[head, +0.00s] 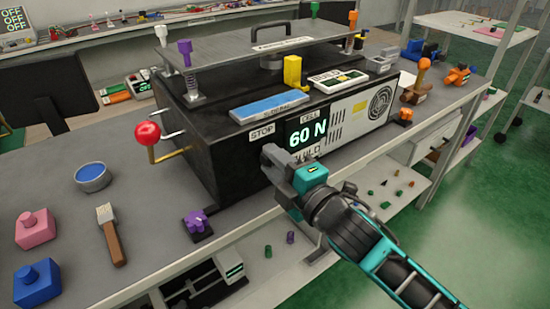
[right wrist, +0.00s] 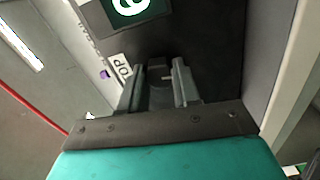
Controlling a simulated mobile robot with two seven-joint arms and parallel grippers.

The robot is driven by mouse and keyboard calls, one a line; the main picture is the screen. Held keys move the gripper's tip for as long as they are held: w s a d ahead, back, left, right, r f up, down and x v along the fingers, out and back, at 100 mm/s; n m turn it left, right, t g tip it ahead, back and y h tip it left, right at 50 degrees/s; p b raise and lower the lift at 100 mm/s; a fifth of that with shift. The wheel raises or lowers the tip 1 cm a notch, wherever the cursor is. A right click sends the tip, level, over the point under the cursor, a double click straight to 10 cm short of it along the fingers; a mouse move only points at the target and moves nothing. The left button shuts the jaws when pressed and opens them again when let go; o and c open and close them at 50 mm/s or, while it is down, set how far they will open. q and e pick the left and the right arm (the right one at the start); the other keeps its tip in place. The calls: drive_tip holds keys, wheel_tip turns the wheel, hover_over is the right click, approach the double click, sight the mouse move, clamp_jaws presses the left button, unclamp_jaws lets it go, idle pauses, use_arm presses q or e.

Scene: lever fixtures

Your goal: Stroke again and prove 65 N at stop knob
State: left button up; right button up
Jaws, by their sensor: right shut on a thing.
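The black lever fixture (head: 215,150) stands on the bench, with a red ball-ended lever (head: 147,134) on its left side. Its front display (head: 307,138) reads 60 N, with a STOP label (head: 262,133) beside it. My right gripper (head: 271,157) is at the front face, just below the STOP label and left of the display's lower edge. In the right wrist view its fingers (right wrist: 160,84) are shut on a small dark thing (right wrist: 160,93), apparently the stop knob, mostly hidden between them. Part of the display (right wrist: 132,8) shows above them. My left gripper is not in view.
A blue pad (head: 268,108) and a yellow block (head: 292,72) sit on the fixture. A brush (head: 110,235), a blue bowl (head: 93,177), and a purple knob piece (head: 197,222) lie on the bench's left part. Bare bench separates them.

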drive_tip(key=shift+m+p, duration=1.5)
drive_tip(key=shift+m, duration=0.7)
drive_tip(key=o, duration=1.1)
drive_tip(key=shift+c, duration=0.2)
drive_tip(key=v, duration=1.3)
